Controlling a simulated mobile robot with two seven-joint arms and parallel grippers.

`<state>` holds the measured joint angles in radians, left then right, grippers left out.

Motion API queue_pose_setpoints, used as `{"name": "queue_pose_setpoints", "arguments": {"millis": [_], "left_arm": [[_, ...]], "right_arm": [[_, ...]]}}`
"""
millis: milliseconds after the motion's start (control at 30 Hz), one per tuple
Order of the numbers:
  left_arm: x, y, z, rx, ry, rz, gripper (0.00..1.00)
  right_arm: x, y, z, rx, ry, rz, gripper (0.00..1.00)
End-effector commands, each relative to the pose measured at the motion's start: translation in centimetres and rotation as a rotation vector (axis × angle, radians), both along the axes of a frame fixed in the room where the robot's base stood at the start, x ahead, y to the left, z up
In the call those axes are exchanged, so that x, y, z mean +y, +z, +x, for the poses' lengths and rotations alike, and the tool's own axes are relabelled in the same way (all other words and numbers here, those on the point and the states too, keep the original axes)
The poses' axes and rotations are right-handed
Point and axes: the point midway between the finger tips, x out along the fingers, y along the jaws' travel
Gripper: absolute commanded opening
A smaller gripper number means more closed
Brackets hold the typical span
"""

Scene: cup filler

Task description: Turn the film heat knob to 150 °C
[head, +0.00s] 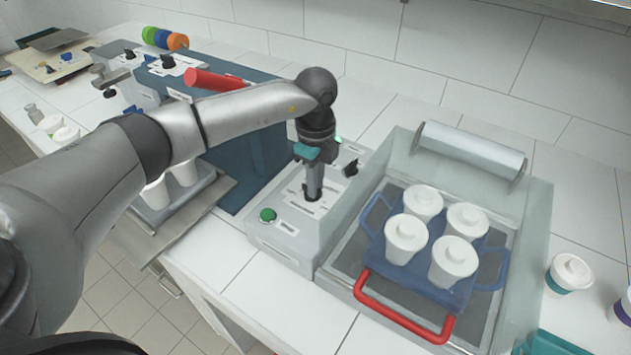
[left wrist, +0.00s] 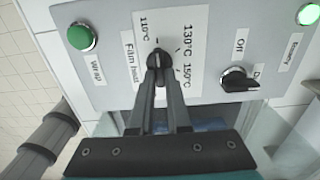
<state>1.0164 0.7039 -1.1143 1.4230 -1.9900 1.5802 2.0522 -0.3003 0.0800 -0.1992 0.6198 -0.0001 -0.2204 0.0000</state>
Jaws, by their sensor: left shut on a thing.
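The film heat knob (left wrist: 157,58) is small and black, on a white label plate marked 110 °C, 130 °C and 150 °C in the left wrist view. Its light mark seems to point to the picture's top; the exact setting is hard to read. My left gripper (left wrist: 159,66) is shut on the knob, one finger on each side. In the head view the left gripper (head: 312,193) reaches straight down onto the grey control box (head: 285,235) and hides most of the knob. My right gripper is not in view.
A green Wrap button (left wrist: 81,36), a black Off switch (left wrist: 238,80) and a lit green Ready lamp (left wrist: 308,14) share the panel. Right of the box is a clear-walled wrapper with a red handle (head: 400,315) and a blue rack (head: 440,287) of white lidded cups.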

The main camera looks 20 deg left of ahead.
Motion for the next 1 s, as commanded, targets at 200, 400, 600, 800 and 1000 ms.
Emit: {"name": "queue_pose_setpoints", "arguments": {"millis": [200,400,600,800,1000], "left_arm": [[0.01,0.04,0.01,0.000,-0.002,0.000,0.00],[0.01,0.06,-0.02,-0.001,-0.039,0.000,0.00],[0.04,0.07,-0.11,-0.001,-0.146,0.000,0.00],[0.10,0.08,-0.23,-0.002,-0.318,0.000,0.00],[0.22,0.06,-0.36,-0.002,-0.507,0.001,0.00]], "right_arm": [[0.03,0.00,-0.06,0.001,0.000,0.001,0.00],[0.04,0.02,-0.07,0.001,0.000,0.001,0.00],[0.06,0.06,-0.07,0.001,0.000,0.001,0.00],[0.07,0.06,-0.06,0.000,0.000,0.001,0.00],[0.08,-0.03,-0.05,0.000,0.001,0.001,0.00]]}}
